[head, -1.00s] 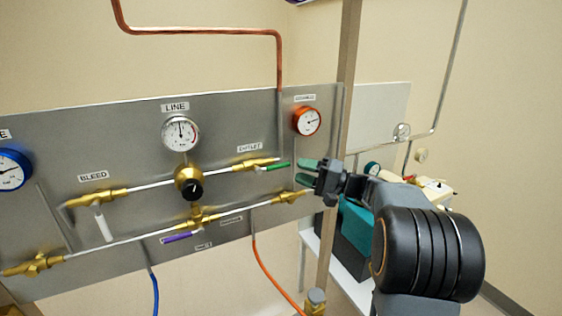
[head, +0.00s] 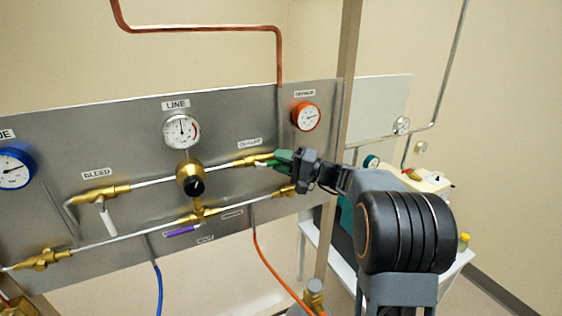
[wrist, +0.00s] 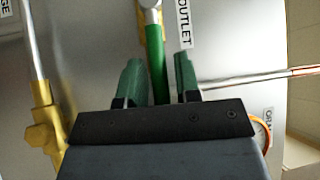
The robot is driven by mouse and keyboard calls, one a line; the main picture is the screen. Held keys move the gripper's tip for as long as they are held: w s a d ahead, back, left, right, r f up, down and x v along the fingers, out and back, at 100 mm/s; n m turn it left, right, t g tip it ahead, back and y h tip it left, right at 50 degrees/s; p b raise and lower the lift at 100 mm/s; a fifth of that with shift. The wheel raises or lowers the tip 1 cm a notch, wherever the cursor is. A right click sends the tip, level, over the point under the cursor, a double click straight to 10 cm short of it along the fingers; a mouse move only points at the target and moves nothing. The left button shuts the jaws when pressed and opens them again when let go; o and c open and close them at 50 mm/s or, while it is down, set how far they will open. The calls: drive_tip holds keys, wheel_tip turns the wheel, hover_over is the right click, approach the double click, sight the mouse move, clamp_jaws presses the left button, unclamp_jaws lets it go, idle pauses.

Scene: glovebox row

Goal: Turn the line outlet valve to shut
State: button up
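The line outlet valve (head: 252,160) is a brass body on the panel's upper pipe, under the OUTLET label (wrist: 184,22). Its green lever handle (wrist: 156,58) lies along the pipe in the head view a second ago; now my gripper mostly covers it there. My gripper (head: 276,159) is at the handle. In the wrist view my gripper's two green fingers (wrist: 159,80) stand apart, one on each side of the handle. Gaps show between the handle and both fingers, so it is not clamped.
The LINE gauge (head: 182,131) and a black-knobbed regulator (head: 191,180) are left of the valve. An orange-rimmed gauge (head: 305,116) is above my gripper. A vertical post (head: 346,90) stands close by my arm.

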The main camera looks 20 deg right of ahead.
clamp_jaws()
drive_tip(key=shift+f, duration=0.15)
